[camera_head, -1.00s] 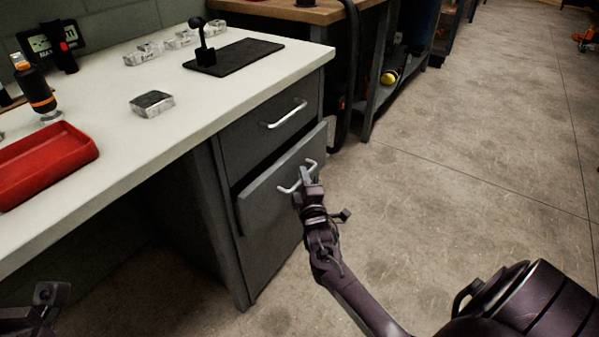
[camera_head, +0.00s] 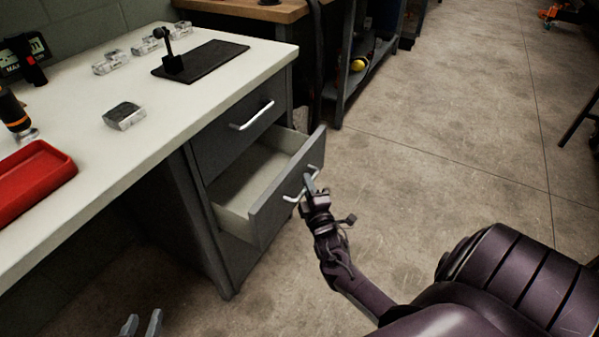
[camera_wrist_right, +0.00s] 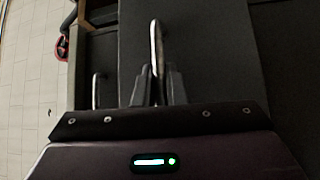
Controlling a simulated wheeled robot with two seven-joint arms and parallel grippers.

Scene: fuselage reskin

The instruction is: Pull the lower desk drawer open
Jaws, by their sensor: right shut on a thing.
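The lower desk drawer (camera_head: 262,209) is pulled well out from the grey desk pedestal, and its pale, empty-looking inside shows. Its metal bar handle (camera_head: 314,168) is on the front panel. My right gripper (camera_head: 309,186) is shut on this handle. In the right wrist view the fingers (camera_wrist_right: 158,88) close around the handle (camera_wrist_right: 156,45), which runs away from the camera. My left gripper (camera_head: 141,325) is at the bottom left edge, away from the drawer, with its two fingers apart and nothing between them.
The upper drawer (camera_head: 240,135) is closed, with its own handle (camera_head: 252,116). The white desktop (camera_head: 150,150) holds a red tray (camera_head: 35,180), a black mat (camera_head: 205,62) and several clear blocks. A metal shelf stands behind. The floor (camera_head: 440,150) to the right is mostly clear.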

